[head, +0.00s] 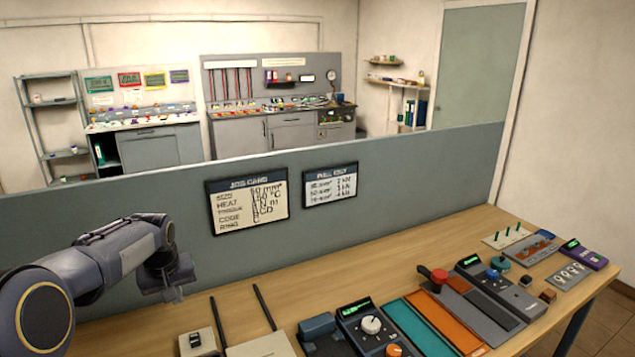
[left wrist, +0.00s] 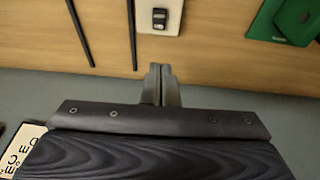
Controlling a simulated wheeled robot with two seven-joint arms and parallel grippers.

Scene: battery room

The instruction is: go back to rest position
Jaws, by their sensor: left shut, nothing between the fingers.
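My left gripper (head: 176,290) hangs above the left end of the wooden workbench (head: 300,275), in front of the grey partition. In the left wrist view its two fingers (left wrist: 161,84) are together and shut, with nothing between them. They point toward a small white switch box (left wrist: 159,16) on the bench and are apart from it. In the head view the switch box (head: 197,341) lies at the bottom left, to the right of my left arm. My right gripper is in neither view.
Two dark rods (head: 264,306) stand out near the switch box. Dial units (head: 370,325), an orange plate (head: 440,322) and a red-knobbed lever (head: 439,276) fill the bench's front and right. The partition (head: 400,160) rises behind, carrying a job card (head: 248,205). The bench's back strip is clear.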

